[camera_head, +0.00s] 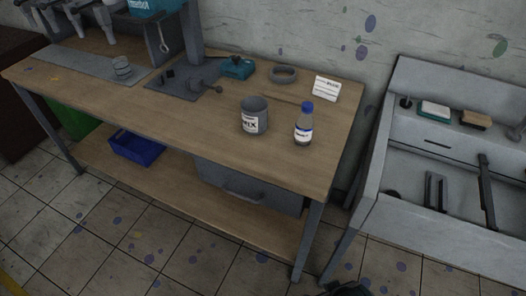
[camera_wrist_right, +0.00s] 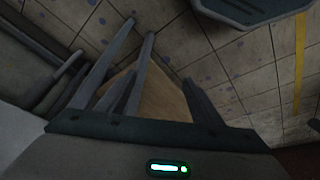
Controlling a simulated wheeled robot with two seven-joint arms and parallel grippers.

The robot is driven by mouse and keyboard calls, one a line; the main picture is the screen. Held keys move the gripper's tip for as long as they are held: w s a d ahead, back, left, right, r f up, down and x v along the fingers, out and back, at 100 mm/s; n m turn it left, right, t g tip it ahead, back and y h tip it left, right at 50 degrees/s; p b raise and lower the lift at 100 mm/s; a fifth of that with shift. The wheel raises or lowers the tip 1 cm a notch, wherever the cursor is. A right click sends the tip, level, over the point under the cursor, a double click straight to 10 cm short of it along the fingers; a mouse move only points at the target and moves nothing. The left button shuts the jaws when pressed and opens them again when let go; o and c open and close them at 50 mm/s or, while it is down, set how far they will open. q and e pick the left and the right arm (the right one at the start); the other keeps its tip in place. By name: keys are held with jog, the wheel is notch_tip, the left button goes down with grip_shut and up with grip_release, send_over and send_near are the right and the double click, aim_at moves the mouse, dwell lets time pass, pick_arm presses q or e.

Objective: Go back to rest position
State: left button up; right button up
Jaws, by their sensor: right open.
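My right gripper (camera_wrist_right: 157,88) shows in the right wrist view with its fingers apart and nothing visible held between them. It is over the tiled floor, with a wooden board and grey legs behind the fingers. In the head view, a dark part at the bottom edge, right of the middle, seems to be part of my right arm; its fingers do not show there. My left gripper is in neither view.
A wooden workbench (camera_head: 180,118) holds a grey labelled cup (camera_head: 254,120), a blue-capped bottle (camera_head: 304,127) and a white label block (camera_head: 325,88). A blue bin (camera_head: 137,148) sits on its lower shelf. A grey sink unit (camera_head: 440,190) stands right. Tiled floor (camera_head: 150,235) is clear in front.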

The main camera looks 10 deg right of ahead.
pick_arm(q)
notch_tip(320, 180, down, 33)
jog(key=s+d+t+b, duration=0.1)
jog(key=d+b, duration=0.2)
jog(key=b, duration=0.4)
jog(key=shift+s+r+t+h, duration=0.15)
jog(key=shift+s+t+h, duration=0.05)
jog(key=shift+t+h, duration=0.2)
pick_arm(e)
notch_tip(320, 180, down, 33)
jog(key=s+a+t, duration=0.1)
jog(key=a, duration=0.2)
jog(key=shift+s+r+t+y, duration=0.15)
jog(key=shift+s+t+y, duration=0.05)
jog(key=shift+t+y, duration=0.2)
